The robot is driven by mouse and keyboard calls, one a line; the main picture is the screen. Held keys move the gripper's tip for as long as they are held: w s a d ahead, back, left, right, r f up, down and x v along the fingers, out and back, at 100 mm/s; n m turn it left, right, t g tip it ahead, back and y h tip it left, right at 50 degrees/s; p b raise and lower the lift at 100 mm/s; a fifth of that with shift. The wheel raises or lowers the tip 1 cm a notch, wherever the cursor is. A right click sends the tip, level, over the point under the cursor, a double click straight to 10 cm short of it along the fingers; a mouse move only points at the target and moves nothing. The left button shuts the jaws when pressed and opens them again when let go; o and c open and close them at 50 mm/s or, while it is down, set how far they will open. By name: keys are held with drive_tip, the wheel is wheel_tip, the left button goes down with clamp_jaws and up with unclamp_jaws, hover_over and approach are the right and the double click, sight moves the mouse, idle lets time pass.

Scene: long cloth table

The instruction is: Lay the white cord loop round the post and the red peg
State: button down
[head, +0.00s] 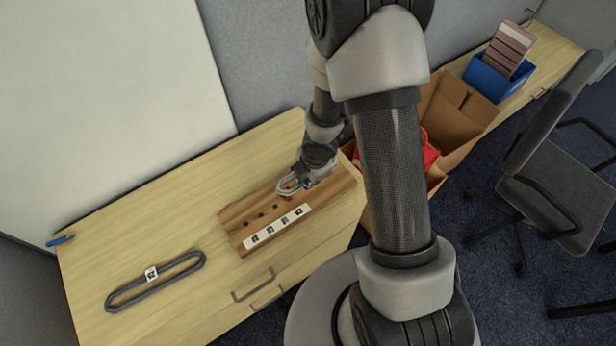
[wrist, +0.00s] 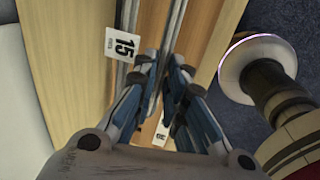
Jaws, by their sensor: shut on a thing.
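My gripper (head: 303,182) is over the right part of a brown wooden board (head: 235,222) on the table. In the wrist view my gripper (wrist: 163,82) is shut on pale grey-white cord strands (wrist: 178,22), which I take for the white cord loop. A rounded bend of this loop (head: 287,185) sticks out left of the fingers in the head view. A small red spot, likely the red peg (head: 289,197), shows just below the bend. I cannot make out the post, nor whether the loop encircles anything.
The board has several dark spots (head: 262,212) in a row and a white label strip (head: 276,226). A dark grey loop (head: 155,282) with a tag lies on the table at left. A blue object (head: 60,240) is at the far left corner. Cardboard boxes (head: 455,115) stand right.

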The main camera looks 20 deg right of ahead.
sight(306, 195)
drive_tip(key=shift+f, duration=0.25)
drive_tip(key=shift+f+b, duration=1.15)
drive_tip(key=shift+b, duration=0.15)
drive_tip(key=shift+f, duration=0.2)
drive_tip(key=shift+f+b, duration=1.25)
drive_tip(key=shift+b, duration=0.2)
drive_tip(key=shift+f, duration=0.2)
drive_tip(key=shift+f+b, duration=0.5)
drive_tip(key=shift+b, duration=0.25)
drive_tip(key=shift+f, duration=0.15)
drive_tip(key=c, duration=1.6)
unclamp_jaws()
